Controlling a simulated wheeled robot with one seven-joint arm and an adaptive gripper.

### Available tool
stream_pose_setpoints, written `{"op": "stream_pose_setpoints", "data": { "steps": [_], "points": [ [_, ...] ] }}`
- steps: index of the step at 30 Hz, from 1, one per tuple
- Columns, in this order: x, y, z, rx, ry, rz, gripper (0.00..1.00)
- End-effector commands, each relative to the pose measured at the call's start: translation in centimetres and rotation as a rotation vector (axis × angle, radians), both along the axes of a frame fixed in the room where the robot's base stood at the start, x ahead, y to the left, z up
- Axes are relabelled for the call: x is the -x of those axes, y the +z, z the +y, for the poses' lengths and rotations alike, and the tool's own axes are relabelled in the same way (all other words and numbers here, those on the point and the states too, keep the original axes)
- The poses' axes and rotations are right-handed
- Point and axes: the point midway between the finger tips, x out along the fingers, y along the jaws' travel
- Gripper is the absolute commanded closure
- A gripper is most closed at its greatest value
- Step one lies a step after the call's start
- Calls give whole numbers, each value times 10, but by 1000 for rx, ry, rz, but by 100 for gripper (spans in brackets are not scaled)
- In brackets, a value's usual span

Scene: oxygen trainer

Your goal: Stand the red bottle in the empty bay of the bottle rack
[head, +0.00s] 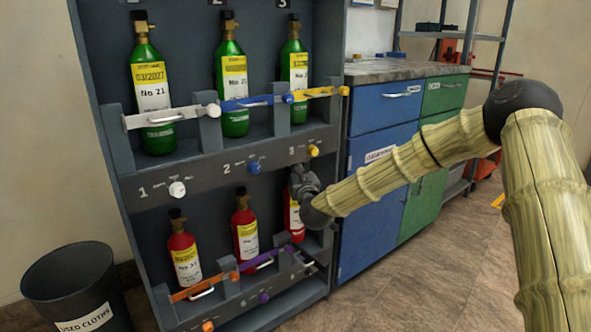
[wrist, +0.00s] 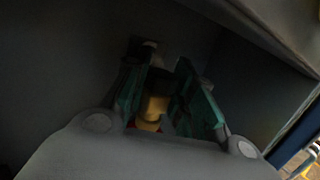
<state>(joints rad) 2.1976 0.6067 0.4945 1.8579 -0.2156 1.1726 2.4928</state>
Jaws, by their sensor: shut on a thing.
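In the head view, a red bottle (head: 293,215) stands about upright in the right bay of the rack's lower row, its top hidden by my gripper. My gripper (head: 301,182) is shut on its neck from above. In the wrist view, the brass neck (wrist: 154,106) of the bottle shows between the two teal fingers of my gripper (wrist: 163,95). The bottle rack (head: 225,160) is dark grey. Whether the bottle's base touches the shelf is hidden.
Two other red bottles (head: 184,250) (head: 246,228) stand in the lower left and middle bays behind orange and purple bars. Three green bottles (head: 232,75) stand above. A yellow bar (head: 318,92) crosses the upper right bay. Blue cabinets (head: 380,180) stand close right; a bin (head: 75,285) is at left.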

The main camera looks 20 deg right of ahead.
Motion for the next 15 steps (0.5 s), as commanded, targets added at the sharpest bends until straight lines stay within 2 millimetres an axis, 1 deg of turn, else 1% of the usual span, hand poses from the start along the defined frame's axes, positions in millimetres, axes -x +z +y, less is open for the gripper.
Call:
{"op": "stream_pose_setpoints", "data": {
  "steps": [7, 10, 15],
  "points": [
    [0, -23, 1, 1, 1, -5, 100],
    [0, -26, 0, 1, 0, -5, 100],
    [0, -26, 0, 0, 0, -5, 100]
  ]
}}
